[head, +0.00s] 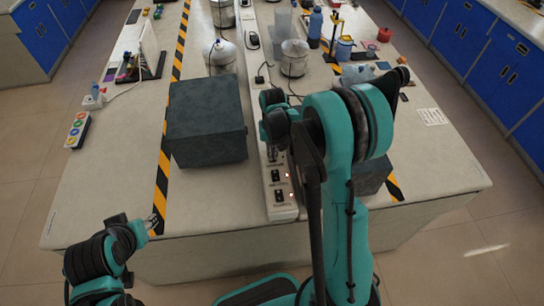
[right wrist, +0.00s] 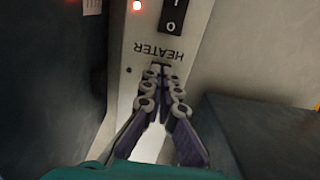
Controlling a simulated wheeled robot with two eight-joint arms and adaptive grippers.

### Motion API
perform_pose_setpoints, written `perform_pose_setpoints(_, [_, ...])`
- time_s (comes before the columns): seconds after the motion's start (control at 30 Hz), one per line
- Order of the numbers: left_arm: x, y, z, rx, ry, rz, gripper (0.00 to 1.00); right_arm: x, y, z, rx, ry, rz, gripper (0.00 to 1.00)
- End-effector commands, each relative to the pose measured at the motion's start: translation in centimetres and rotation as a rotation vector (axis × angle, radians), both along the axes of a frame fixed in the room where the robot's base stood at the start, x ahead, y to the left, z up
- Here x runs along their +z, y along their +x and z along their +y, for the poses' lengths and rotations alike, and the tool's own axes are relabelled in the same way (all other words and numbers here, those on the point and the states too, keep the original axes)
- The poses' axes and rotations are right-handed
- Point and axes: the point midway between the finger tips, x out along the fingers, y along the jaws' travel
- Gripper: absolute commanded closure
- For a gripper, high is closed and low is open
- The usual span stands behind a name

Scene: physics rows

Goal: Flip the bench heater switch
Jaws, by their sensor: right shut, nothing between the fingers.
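The heater switch is a black rocker (right wrist: 172,14) marked I and O on a pale panel, beside an upside-down HEATER label (right wrist: 158,51) in the right wrist view. Part of it is cut off by the frame's top edge. A red lamp (right wrist: 137,5) glows beside it. In the head view the panel (head: 283,212) runs along the bench with black switches near its front end. My right gripper (right wrist: 161,70) is shut and empty, its tips at the label, just short of the rocker. My left gripper (head: 154,223) is at the bench's front left edge; its finger opening is too small to judge.
A dark box (head: 207,120) stands left of the panel; another dark block (head: 370,172) is to the right, partly behind my right arm. Flasks, bottles and cables crowd the back of the bench. The front left bench top (head: 105,190) is clear.

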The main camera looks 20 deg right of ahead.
Motion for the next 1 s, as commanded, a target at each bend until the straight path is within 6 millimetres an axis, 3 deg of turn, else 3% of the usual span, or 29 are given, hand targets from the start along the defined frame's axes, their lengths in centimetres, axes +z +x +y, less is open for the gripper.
perform_pose_setpoints(0.63, [-0.6, 0.0, 0.0, 0.0, 0.0, 0.0, 0.6, -0.7, 0.0, 0.0, 0.0, 0.0, 0.0, 1.0])
perform_pose_setpoints(1.0, [1.4, 0.0, 0.0, 0.0, 0.0, 0.0, 0.6, 2.1, 0.0, 0.0, 0.0, 0.0, 0.0, 1.0])
